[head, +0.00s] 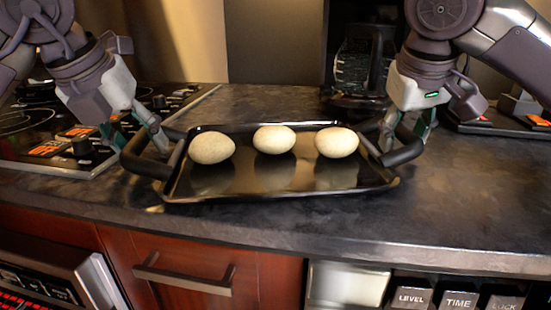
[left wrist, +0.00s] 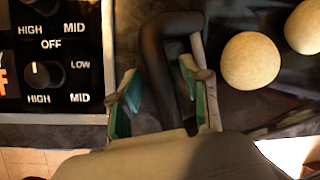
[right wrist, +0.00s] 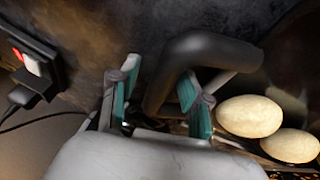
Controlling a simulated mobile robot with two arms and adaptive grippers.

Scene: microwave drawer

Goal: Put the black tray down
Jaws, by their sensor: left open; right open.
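The black tray (head: 282,181) sits on the dark countertop in the head view, with three pale round buns on it: left (head: 212,147), middle (head: 274,139) and right (head: 336,142). My left gripper (head: 138,132) is open at the tray's left handle (head: 143,157). In the left wrist view its green-padded fingers (left wrist: 160,100) stand apart on either side of that handle (left wrist: 158,60). My right gripper (head: 407,130) is open at the right handle (head: 405,148). In the right wrist view its fingers (right wrist: 155,105) also straddle the handle (right wrist: 195,50) with gaps.
A cooktop with knobs (head: 82,146) lies at the left. The countertop (head: 460,190) is clear at the right. Red drawers (head: 195,260) are below.

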